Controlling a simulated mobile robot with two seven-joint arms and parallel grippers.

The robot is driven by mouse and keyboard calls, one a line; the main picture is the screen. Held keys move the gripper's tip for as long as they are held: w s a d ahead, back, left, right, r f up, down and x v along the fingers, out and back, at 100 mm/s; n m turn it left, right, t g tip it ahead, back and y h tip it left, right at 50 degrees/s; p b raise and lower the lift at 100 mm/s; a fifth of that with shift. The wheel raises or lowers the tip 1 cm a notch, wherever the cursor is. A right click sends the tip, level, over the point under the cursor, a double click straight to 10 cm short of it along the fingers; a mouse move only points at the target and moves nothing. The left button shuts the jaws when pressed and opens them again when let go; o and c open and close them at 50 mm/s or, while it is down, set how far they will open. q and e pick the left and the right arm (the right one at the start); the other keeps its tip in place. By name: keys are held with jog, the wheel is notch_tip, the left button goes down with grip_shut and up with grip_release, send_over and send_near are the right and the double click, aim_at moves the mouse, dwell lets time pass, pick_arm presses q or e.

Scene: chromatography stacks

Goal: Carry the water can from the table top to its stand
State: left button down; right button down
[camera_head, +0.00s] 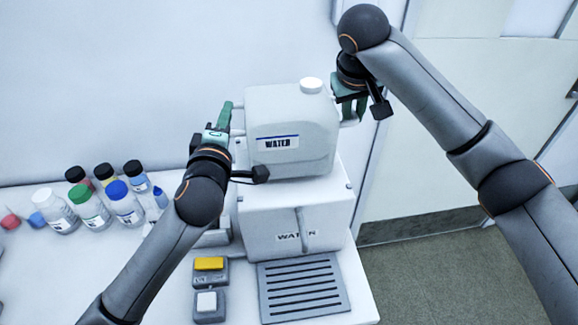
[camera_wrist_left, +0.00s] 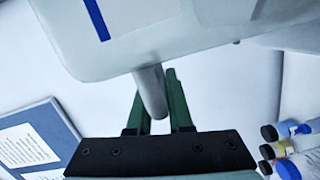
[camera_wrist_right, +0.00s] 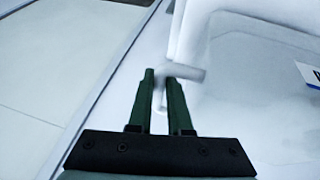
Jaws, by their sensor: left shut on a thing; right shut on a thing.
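The water can (camera_head: 290,115) is a white, upright container with a round white cap and a WATER label. It is at the stand (camera_head: 265,222), a white box also labelled WATER; I cannot tell whether the can touches its top. My left gripper (camera_head: 227,118) is shut on the can's left handle, which shows between the fingers in the left wrist view (camera_wrist_left: 152,92). My right gripper (camera_head: 349,112) is shut on the right handle, seen between the fingers in the right wrist view (camera_wrist_right: 162,92).
Several capped bottles (camera_head: 90,207) stand on the white table (camera_head: 120,265) at the left. A slotted grey tray (camera_head: 302,288) and two small blocks, one yellow-topped (camera_head: 209,264) and one white-topped (camera_head: 207,302), lie in front of the stand. Floor is open at the right.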

pick_arm(q)
jog(key=shift+d+f+b, duration=0.1)
jog(key=shift+f+b, duration=0.55)
pick_arm(e)
jog(key=shift+f, duration=0.7)
pick_arm(q)
jog(key=c, duration=0.8)
grip_release()
jog(key=shift+c, duration=0.2)
pick_arm(e)
jog(key=c, duration=0.8)
grip_release()
jog(key=shift+c, duration=0.2)
pick_arm(q)
jog(key=shift+s, duration=0.1)
pick_arm(e)
jog(key=shift+s, duration=0.1)
pick_arm(q)
jog(key=s, duration=0.8)
jog(key=shift+a+r, duration=0.2)
pick_arm(e)
jog(key=v, duration=1.2)
